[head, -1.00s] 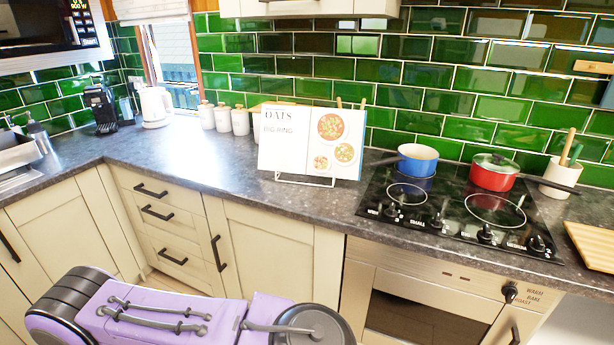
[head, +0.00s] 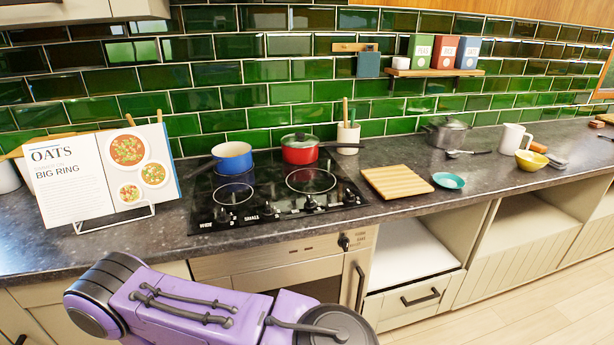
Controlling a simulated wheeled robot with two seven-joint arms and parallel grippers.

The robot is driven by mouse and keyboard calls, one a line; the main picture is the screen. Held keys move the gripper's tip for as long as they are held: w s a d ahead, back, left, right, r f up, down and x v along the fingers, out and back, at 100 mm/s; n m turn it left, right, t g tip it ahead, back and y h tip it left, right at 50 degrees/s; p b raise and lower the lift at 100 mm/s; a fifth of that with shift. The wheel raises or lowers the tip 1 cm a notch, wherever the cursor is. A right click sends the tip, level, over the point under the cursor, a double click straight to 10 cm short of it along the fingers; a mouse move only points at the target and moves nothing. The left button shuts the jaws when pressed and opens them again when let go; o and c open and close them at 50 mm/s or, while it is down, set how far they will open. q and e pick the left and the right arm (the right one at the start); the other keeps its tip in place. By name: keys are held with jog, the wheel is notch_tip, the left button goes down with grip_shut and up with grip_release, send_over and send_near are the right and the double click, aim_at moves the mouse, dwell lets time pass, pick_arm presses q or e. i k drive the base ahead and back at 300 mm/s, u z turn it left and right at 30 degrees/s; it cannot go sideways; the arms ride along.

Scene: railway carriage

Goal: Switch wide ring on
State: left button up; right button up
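The black glass hob (head: 275,196) is set in the worktop, with a row of several black knobs along its front edge. The leftmost knob (head: 222,214) is beside a label reading WIDE; the knob to its right (head: 268,207) is beside one reading SMALL. The other labels are too small to read. Two ring outlines are bare at the front, a smaller left ring (head: 235,193) and a larger right ring (head: 311,180). A blue pot (head: 232,156) stands at the back left and a lidded red pot (head: 300,150) at the back right. Neither gripper is in view.
An open recipe book (head: 70,180) reading OATS and BIG RING stands left of the hob. A wooden board (head: 397,182) and teal bowl (head: 448,181) lie to the right. An oven knob (head: 345,242) is below the worktop. My purple arm crosses the bottom.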

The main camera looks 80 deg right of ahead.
aim_at(224, 217)
jog(key=z, duration=2.4)
